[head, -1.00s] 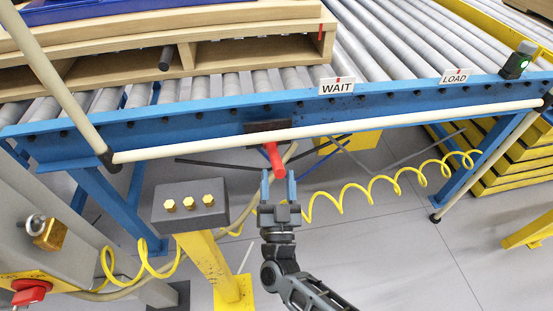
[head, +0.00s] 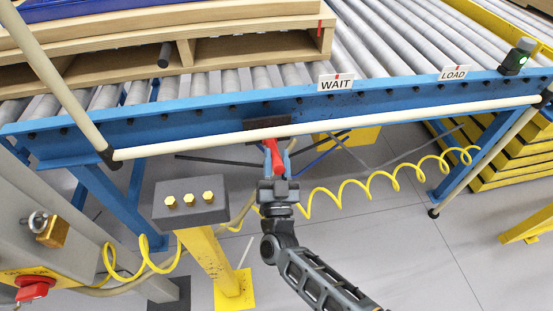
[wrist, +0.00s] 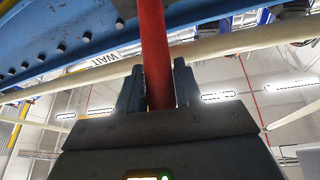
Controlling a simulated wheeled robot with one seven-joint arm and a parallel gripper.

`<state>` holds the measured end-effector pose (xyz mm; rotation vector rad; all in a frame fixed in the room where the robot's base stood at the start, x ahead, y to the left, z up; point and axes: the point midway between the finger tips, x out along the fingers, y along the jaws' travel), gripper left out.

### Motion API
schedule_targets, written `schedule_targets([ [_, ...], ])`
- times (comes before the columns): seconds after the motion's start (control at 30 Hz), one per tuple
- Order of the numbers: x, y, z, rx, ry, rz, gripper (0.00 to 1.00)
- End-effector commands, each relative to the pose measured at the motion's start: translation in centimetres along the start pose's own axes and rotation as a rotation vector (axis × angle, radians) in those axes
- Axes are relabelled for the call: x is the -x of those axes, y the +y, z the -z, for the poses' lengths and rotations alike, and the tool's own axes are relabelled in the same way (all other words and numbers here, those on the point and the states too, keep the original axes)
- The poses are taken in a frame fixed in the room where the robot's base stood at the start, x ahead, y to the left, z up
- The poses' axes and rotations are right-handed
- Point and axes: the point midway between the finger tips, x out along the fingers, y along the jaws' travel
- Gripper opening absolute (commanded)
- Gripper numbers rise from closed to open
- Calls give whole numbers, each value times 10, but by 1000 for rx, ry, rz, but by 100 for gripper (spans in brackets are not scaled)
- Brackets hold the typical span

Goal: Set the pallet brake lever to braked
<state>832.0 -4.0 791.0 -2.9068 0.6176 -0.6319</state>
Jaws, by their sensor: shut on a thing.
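The red brake lever (head: 275,152) sticks out from a dark plate (head: 268,123) on the blue conveyor side rail, below the cream bar. My gripper (head: 277,158) is at the lever, with its fingers on either side of it. In the wrist view the red lever (wrist: 155,50) runs down between my two dark fingers (wrist: 159,88), which are shut on it. The lever's tip is hidden by my gripper. The WAIT sign (head: 336,82) stands on the rail just right of the lever.
A cream bar (head: 330,127) runs along the rail above my gripper. A grey box with yellow bolts (head: 190,200) on a yellow post stands to the left. A coiled yellow hose (head: 380,185) hangs to the right. Wooden pallets (head: 230,50) rest on the rollers.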

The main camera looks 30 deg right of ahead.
Motion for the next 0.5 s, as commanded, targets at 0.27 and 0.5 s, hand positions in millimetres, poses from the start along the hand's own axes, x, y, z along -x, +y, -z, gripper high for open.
schedule_targets([
  [0.27,0,0,0,0,0,0,0],
  [0.5,0,0,0,0,0,0,0],
])
